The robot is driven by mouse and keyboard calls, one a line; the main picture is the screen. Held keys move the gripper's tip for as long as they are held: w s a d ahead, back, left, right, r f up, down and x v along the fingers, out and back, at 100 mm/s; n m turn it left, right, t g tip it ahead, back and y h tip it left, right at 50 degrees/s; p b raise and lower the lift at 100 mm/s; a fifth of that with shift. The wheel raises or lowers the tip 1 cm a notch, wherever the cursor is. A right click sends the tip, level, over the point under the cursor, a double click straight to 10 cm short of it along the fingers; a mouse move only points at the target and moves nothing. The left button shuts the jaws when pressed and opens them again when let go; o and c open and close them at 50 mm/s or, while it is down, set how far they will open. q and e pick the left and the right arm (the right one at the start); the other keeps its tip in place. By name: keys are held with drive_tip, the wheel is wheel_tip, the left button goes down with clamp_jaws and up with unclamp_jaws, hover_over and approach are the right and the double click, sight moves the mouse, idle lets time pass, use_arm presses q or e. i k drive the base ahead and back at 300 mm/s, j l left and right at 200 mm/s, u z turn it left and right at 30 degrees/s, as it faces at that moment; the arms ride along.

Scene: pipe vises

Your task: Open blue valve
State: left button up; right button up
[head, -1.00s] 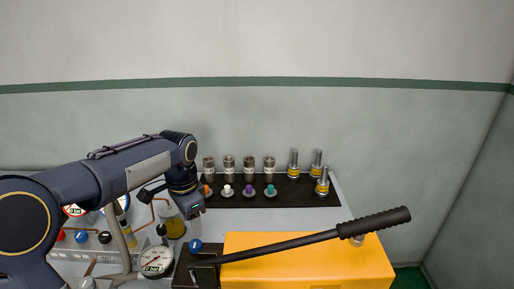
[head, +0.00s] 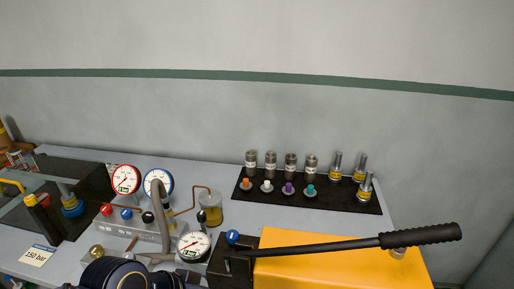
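A blue knob (head: 126,214) sits on the front of a grey valve block, between a red knob (head: 106,209) and a black knob (head: 147,217). A second blue, ball-shaped knob (head: 232,237) stands on the dark block at the left end of the yellow pump (head: 340,262). I cannot tell from their look whether either is open or shut. A dark rounded part of my arm shows at the bottom left, below both knobs. Neither of my grippers is in view.
Red-rimmed (head: 125,180) and blue-rimmed (head: 158,184) gauges stand behind the knobs. A third gauge (head: 194,246) is in front. A long black pump handle (head: 420,236) reaches right. A "150 bar" card (head: 38,255) lies left.

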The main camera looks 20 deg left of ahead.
sight(126, 213)
drive_tip(key=u, duration=1.85)
drive_tip(key=i+j+z, duration=0.2)
drive_tip(key=z, duration=0.2)
drive_tip(key=i+j+z, duration=0.15)
drive_tip(key=j+z, duration=0.2)
drive_tip(key=i+j+z, duration=0.1)
drive_tip(key=j+z, duration=0.65)
drive_tip(key=j, duration=0.1)
